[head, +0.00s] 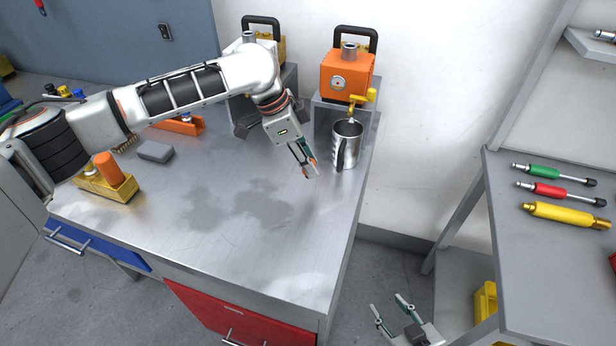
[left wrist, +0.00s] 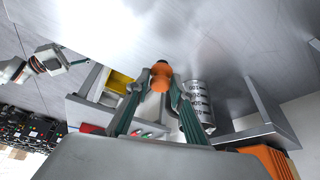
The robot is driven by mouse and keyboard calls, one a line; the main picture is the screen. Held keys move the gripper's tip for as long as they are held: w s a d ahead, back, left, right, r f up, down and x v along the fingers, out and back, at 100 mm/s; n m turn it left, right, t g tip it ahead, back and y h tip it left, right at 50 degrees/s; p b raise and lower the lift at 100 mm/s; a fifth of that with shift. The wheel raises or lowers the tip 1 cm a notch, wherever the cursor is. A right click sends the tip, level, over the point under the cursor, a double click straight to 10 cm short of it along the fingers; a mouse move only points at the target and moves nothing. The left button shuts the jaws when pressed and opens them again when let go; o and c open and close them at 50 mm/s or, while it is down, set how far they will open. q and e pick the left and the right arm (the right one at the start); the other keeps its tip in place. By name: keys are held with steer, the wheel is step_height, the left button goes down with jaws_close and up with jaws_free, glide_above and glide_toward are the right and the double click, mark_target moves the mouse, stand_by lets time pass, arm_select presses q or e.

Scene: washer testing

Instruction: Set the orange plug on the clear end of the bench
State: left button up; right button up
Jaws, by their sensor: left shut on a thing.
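My left gripper (head: 307,165) is above the right part of the steel bench (head: 230,255), just left of the metal jug. It is shut on the orange plug, which shows between its fingertips in the left wrist view (left wrist: 161,75). In the head view the fingers mostly hide the plug; I cannot tell whether it touches the bench. My right gripper (head: 392,312) is open and empty, low beside the bench's right side. The front right of the bench top is bare.
The metal jug (head: 347,145) stands under the yellow tap of an orange machine (head: 347,75). A brass block (head: 105,187) with an orange cylinder is at the bench's left, near a grey block (head: 155,151). A shelf (head: 540,245) with coloured cylinders stands right.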

arm_select(q)
steer(key=shift+f, duration=2.45)
steer(key=shift+f, duration=0.1)
steer(key=o, duration=0.9)
steer(key=v, duration=1.2)
steer(key=shift+p, duration=0.3)
steer(key=shift+d, duration=0.1)
